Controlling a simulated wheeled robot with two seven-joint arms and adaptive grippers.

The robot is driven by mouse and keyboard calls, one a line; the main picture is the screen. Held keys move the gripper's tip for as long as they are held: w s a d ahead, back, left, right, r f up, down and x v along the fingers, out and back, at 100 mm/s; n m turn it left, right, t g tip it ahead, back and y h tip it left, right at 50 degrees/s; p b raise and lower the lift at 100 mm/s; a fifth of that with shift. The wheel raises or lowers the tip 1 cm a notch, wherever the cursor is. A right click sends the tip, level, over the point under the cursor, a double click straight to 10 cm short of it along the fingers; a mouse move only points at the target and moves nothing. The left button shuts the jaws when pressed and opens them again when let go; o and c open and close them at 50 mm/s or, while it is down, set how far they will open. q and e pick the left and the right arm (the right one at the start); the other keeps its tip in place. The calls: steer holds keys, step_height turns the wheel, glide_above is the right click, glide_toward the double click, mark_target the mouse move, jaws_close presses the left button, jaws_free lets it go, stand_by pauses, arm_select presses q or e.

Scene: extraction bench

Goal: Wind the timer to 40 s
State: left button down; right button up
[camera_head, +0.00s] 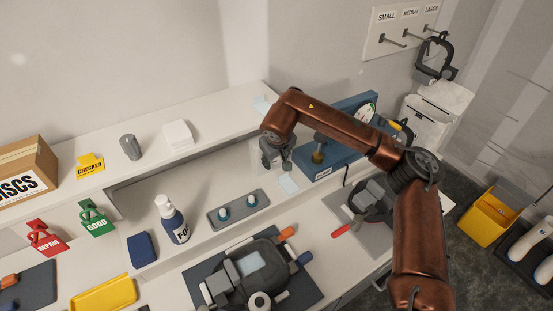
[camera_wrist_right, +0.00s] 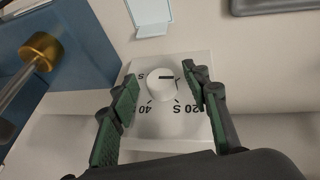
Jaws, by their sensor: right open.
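The timer (camera_wrist_right: 140,135) is a white square panel with a round white knob (camera_wrist_right: 162,84) in the right wrist view. Printed marks "40" and "20 S" show on its lower side, and another mark is partly hidden. A dark pointer line lies across the knob's upper part, pointing roughly right. My right gripper (camera_wrist_right: 160,90) is open, with its green-padded fingers on either side of the knob; I see no clear contact. In the head view my right gripper (camera_head: 276,157) is over the timer (camera_head: 257,160), hiding most of it. My left gripper is not in view.
A blue unit (camera_head: 345,150) with a brass-coloured fitting (camera_head: 318,157) stands close right of my right gripper; it also shows in the wrist view (camera_wrist_right: 75,45).

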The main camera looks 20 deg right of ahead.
steer(key=c, duration=1.2)
steer(key=shift+o, duration=0.2)
stand_by(0.6)
steer(key=o, duration=1.2)
steer(key=shift+c, duration=0.2)
steer(key=v, duration=1.2)
